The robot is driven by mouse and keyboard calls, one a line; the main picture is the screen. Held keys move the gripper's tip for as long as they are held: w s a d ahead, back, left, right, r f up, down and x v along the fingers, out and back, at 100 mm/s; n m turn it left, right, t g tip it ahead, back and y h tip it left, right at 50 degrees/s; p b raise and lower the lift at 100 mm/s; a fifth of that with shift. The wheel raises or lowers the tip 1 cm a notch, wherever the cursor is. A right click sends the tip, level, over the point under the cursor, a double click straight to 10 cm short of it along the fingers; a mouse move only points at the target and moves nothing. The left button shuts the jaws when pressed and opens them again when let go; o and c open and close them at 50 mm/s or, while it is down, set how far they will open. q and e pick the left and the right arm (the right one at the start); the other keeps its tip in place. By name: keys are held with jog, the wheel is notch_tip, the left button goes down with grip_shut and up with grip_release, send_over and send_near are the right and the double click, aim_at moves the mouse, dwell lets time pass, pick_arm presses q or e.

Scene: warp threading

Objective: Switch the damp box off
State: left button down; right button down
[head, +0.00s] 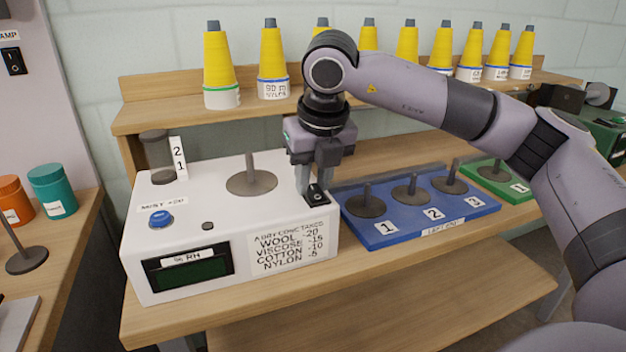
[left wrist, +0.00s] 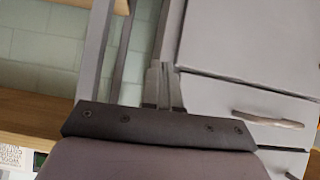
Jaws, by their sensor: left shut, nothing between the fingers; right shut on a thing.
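The damp box (head: 230,215) is a white box on the bench in the head view, with a dark display (head: 190,270) marked RH, a blue knob (head: 161,220) and a grey disc with a post on top. A small black rocker switch (head: 317,196) sits near its right end. My right gripper (head: 317,190) points down from above and is shut on this switch, its fingers partly covering it. I cannot tell which way the rocker is tipped. My left gripper (left wrist: 163,88) shows in the left wrist view, shut and empty, away from the box.
A blue tray (head: 420,225) with numbered posts and a green tray (head: 510,190) stand right of the box. Yellow cones (head: 218,60) line the shelf behind. Jars (head: 52,190) and a wall switch (head: 13,61) with a partly cut-off label are at the left.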

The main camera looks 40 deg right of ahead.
aim_at(318, 198)
jog(key=c, duration=0.9)
grip_release()
jog(key=shift+p+v, duration=0.4)
jog(key=shift+v, duration=3.25)
